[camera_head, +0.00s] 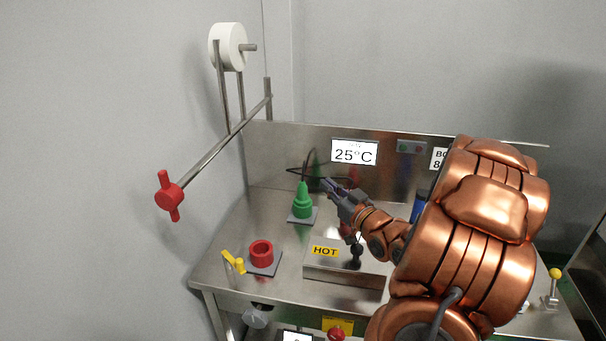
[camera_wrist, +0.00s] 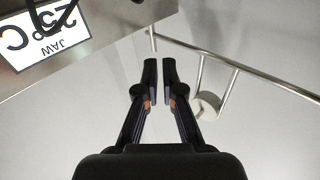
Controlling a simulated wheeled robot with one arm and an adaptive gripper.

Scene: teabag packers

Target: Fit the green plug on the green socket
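The green plug (camera_head: 303,190) stands upright, narrow end up, with a dark cable rising from its top. It sits on the wider green socket (camera_head: 302,213), which is on a grey plate at the back left of the steel bench. Whether it is fully seated cannot be told from here. My gripper (camera_head: 328,185) is to the right of the plug, near its top height, and appears apart from it. In the wrist view my gripper's fingers (camera_wrist: 160,65) are nearly together with a narrow empty gap between them. The plug and socket are not in the wrist view.
A red socket (camera_head: 261,252) and a yellow piece (camera_head: 234,262) are at the front left. A steel box labelled HOT (camera_head: 343,270) stands in front of my gripper. A display panel (camera_head: 354,152) is behind. A rail holds a white roll (camera_head: 228,46) at upper left.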

